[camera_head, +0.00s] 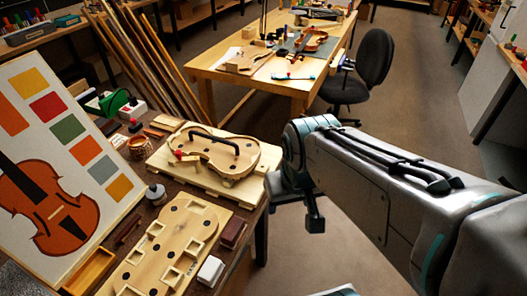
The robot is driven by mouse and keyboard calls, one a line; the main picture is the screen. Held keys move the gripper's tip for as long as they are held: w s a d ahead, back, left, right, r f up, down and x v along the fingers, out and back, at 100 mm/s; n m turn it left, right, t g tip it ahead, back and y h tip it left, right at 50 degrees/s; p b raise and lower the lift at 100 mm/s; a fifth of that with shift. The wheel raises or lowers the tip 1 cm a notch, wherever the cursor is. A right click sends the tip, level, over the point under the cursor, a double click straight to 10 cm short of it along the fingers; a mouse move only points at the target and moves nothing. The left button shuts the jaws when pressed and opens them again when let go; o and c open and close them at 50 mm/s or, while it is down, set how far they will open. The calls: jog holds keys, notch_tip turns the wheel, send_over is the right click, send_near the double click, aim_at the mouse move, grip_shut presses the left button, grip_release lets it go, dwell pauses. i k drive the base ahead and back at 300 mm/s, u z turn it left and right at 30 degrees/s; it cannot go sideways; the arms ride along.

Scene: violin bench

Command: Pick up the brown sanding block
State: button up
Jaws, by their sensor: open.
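A brown block (232,233), which looks like the sanding block, lies near the right edge of the dark bench in the head view. It sits beside the right side of a pale wooden template with holes (165,248). My gripper (315,218) hangs beyond the bench's right edge, to the right of the block and apart from it. It is open, and nothing shows in it. The fingers are small and dark, and my arm partly covers the wrist.
A white block (211,270) lies just in front of the brown block. A violin mould with a black handle (222,148) sits behind it. A small bottle (156,193) stands left. A wooden table (225,77) and a black chair (372,65) stand farther back. The floor right of the bench is open.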

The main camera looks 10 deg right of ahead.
aim_at(234, 232)
jog(key=z, duration=1.85)
jog(key=i, duration=0.9)
jog(key=u, duration=3.05)
